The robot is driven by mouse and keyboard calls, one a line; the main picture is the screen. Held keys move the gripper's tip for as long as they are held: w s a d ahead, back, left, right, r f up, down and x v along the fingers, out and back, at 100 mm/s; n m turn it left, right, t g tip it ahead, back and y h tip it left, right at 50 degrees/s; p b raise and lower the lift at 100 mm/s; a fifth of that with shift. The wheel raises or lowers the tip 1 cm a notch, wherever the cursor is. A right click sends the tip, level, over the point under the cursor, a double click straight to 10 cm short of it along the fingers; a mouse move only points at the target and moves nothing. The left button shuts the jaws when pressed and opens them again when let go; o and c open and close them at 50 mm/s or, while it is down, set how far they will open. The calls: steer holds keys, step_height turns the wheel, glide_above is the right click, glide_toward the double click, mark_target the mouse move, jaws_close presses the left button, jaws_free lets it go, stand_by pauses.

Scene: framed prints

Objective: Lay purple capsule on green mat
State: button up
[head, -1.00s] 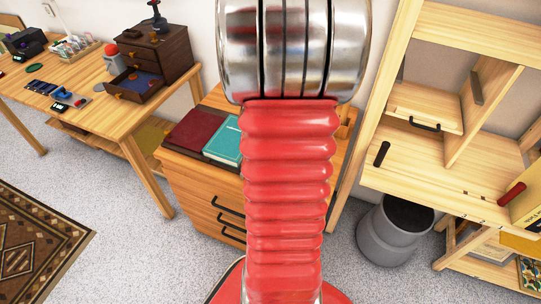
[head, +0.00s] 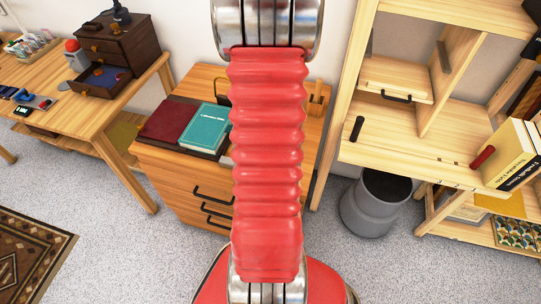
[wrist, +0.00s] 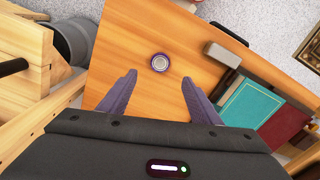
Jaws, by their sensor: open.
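A small round object with a purple rim and pale centre (wrist: 160,62), likely the purple capsule seen end-on, sits on the wooden cabinet top in the wrist view. My gripper (wrist: 158,77) is open and empty above the cabinet top, and the round object shows between and just beyond its fingertips. I cannot tell the height between them. In the head view my red arm hides the gripper and this object. No green mat shows in the current frames.
The cabinet (head: 180,168) carries a red book (head: 174,121) and a teal book (head: 204,128). A desk (head: 112,108) with a dark drawer box (head: 125,45) stands left. A wooden shelf (head: 385,155) and grey bin (head: 375,205) stand right.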

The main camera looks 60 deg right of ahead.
steer(key=shift+f, duration=2.65)
steer(key=shift+f, duration=0.15)
steer(key=shift+f, duration=2.45)
steer(key=c, duration=1.2)
steer(key=shift+r, duration=0.1)
